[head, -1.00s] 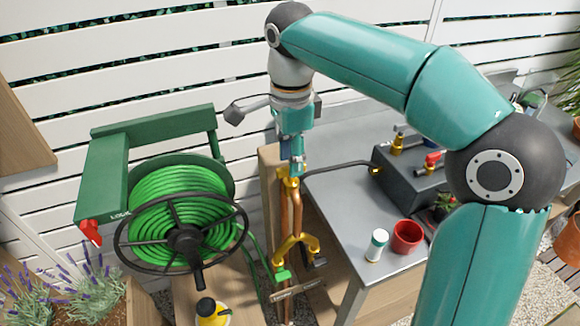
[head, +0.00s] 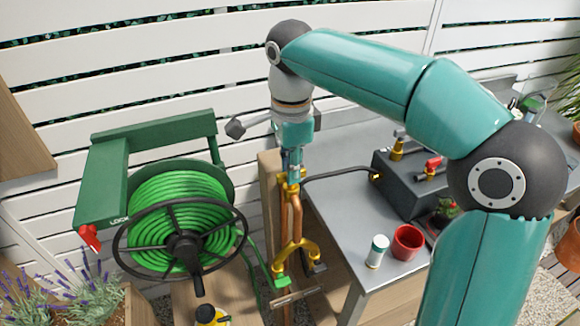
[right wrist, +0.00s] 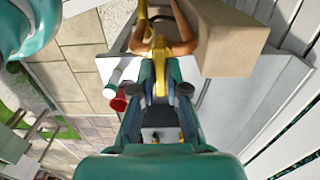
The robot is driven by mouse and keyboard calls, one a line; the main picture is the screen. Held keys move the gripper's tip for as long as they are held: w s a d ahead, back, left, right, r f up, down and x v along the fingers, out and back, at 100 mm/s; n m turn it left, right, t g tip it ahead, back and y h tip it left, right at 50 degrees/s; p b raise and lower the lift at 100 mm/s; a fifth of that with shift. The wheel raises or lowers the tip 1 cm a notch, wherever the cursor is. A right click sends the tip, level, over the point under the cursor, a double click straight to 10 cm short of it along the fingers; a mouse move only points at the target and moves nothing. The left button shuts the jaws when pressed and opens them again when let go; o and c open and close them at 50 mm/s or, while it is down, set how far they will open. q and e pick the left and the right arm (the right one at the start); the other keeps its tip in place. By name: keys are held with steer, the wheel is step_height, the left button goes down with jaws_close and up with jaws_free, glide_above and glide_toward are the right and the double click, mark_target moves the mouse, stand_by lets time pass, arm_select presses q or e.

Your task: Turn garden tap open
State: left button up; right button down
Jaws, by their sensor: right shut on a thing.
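The brass garden tap (head: 291,187) stands on top of copper pipes (head: 297,218) beside a wooden post. My right gripper (head: 293,168) reaches down onto the top of the tap from above and is shut on it. The part between the fingers is mostly hidden in the head view. In the right wrist view, the fingers of the right gripper (right wrist: 160,80) sit on either side of the yellow tap body (right wrist: 159,56). Whether the tap is open cannot be told. My left gripper is not in view.
A green hose reel (head: 180,222) stands left of the pipes. A grey table (head: 345,218) at the right holds a white jar (head: 377,252), a red pot (head: 407,242) and a dark box (head: 415,185). A dark hose runs from the box toward the tap. A white fence stands behind.

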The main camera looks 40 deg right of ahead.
steer(key=n+p, duration=0.2)
steer(key=n, duration=0.1)
steer(key=shift+r, duration=0.15)
steer(key=n+p, duration=0.2)
steer(key=n, duration=0.3)
steer(key=shift+n, duration=0.4)
steer(key=n+p, duration=0.2)
steer(key=n, duration=0.2)
steer(key=shift+n, duration=0.3)
steer(key=shift+w+n+p, duration=0.1)
steer(key=shift+n+p, duration=0.45)
steer(key=shift+n, duration=1.65)
steer(key=c, duration=1.2)
jaws_free()
